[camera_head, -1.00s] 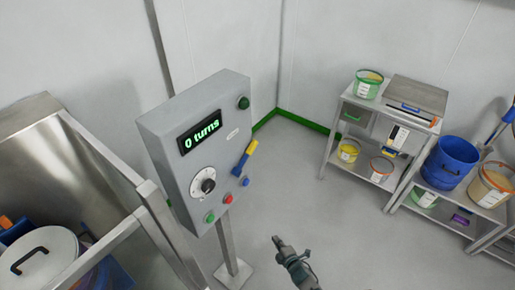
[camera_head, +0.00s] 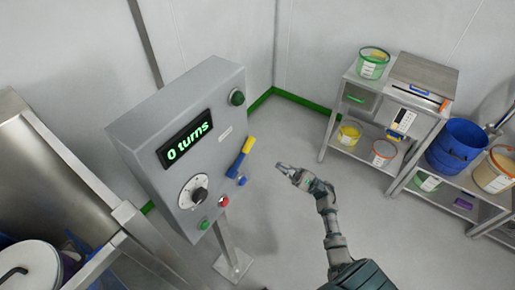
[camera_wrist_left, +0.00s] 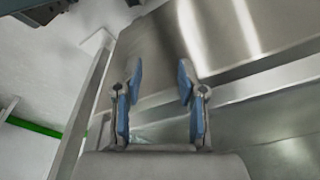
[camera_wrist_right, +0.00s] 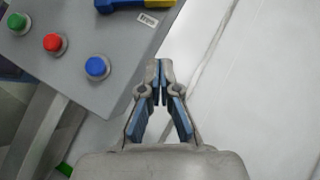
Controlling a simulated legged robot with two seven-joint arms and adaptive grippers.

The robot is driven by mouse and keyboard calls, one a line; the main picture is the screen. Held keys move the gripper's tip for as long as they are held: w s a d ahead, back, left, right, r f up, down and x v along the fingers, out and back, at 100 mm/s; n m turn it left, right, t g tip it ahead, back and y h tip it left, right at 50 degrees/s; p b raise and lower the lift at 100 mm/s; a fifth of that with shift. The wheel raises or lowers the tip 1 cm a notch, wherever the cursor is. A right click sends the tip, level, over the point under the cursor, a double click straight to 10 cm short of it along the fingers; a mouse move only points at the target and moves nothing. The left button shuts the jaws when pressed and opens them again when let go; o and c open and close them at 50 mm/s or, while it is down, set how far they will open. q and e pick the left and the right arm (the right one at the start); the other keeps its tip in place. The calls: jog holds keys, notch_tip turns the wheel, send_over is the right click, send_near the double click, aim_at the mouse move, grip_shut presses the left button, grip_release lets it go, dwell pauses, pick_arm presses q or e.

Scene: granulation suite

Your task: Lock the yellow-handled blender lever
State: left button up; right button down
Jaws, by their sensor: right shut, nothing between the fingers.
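The lever (camera_head: 240,158) has a yellow upper part and a blue lower part. It sits tilted on the face of the grey control box (camera_head: 158,122), right of the dial. Its blue and yellow edge also shows at the top of the right wrist view (camera_wrist_right: 128,3). My right gripper (camera_head: 283,168) is shut and empty, to the right of the lever and apart from it. In the right wrist view its fingertips (camera_wrist_right: 160,68) meet beside the box's edge. My left gripper (camera_wrist_left: 160,78) is open and empty in the left wrist view, in front of metal surfaces.
The box carries a display (camera_head: 185,138) reading "0 turns", a black dial (camera_head: 200,194), a red button (camera_head: 223,201), a blue button (camera_head: 242,181) and green buttons. A steel bin (camera_head: 40,190) stands at left. Shelves with buckets (camera_head: 455,145) stand at right. Floor between is clear.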

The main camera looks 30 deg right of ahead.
aim_at(241, 157)
pick_arm(q)
jog(key=s+a+f+p, duration=0.1)
jog(key=s+f+p, duration=0.4)
jog(key=f, duration=0.6)
jog(key=s, duration=0.2)
jog(key=shift+s+a+g, duration=0.2)
jog(key=shift+s+g, duration=0.1)
jog(key=shift+s, duration=0.1)
pick_arm(e)
jog(key=s+r+x, duration=0.1)
jog(key=s+x, duration=0.1)
jog(key=x, duration=1.1)
jog(key=shift+r, duration=0.2)
jog(key=shift+s, duration=0.15)
jog(key=shift+a, duration=0.1)
